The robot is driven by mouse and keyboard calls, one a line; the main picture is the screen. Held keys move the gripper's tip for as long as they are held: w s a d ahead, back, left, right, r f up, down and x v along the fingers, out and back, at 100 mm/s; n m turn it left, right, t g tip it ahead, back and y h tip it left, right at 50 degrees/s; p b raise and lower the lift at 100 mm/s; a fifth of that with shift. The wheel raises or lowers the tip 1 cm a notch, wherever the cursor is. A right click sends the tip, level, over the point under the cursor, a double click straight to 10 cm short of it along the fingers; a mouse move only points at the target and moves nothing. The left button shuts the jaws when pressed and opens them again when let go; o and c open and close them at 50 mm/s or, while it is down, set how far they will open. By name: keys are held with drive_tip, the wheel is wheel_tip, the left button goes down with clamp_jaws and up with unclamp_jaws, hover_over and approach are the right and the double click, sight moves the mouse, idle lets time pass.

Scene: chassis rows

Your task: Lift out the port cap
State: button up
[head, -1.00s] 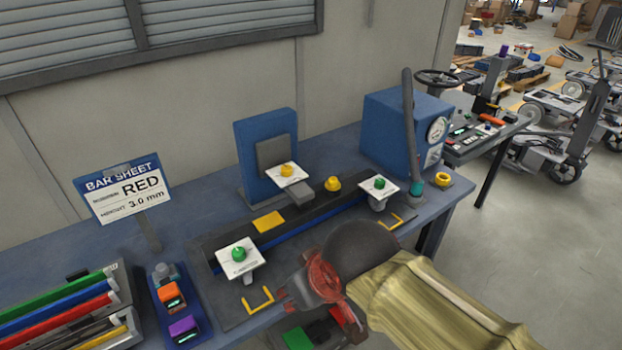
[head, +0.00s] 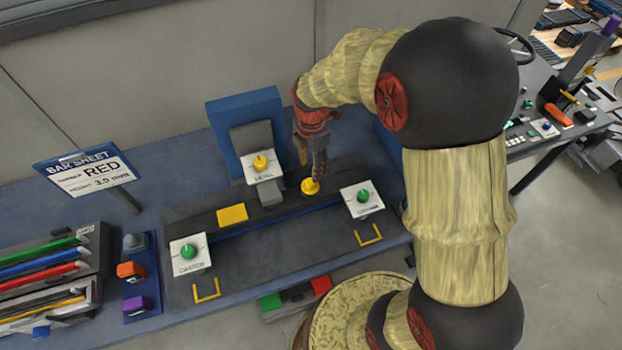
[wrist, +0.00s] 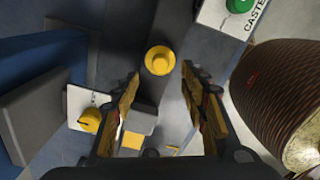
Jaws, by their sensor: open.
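The port cap, a round yellow cap with a raised knob (head: 310,187), sits on the dark rail of the bench fixture. In the wrist view the yellow cap (wrist: 160,60) lies ahead of the fingertips, roughly centred between them. My gripper (head: 318,166) points down just above the cap in the head view. In the wrist view my gripper (wrist: 161,74) has its two fingers spread, with nothing between them. I cannot tell how large the gap to the cap is.
White plates with green knobs stand left (head: 188,252) and right (head: 363,197); a yellow-knob plate (head: 260,163) stands by the blue upright (head: 217,118). A yellow block (head: 232,213) lies on the rail. Colored bars (head: 45,268) and a sign (head: 88,175) are left. My arm hides the blue gauge box.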

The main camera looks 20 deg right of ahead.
sight(310, 181)
drive_tip(key=shift+a+f, duration=0.1)
drive_tip(key=shift+f, duration=0.3)
wheel_tip(310, 181, down, 8)
drive_tip(key=shift+a+r+b, duration=0.1)
drive_tip(key=shift+r+b, duration=0.15)
drive_tip(key=shift+b, duration=0.35)
drive_tip(key=shift+c, duration=1.3)
clamp_jaws()
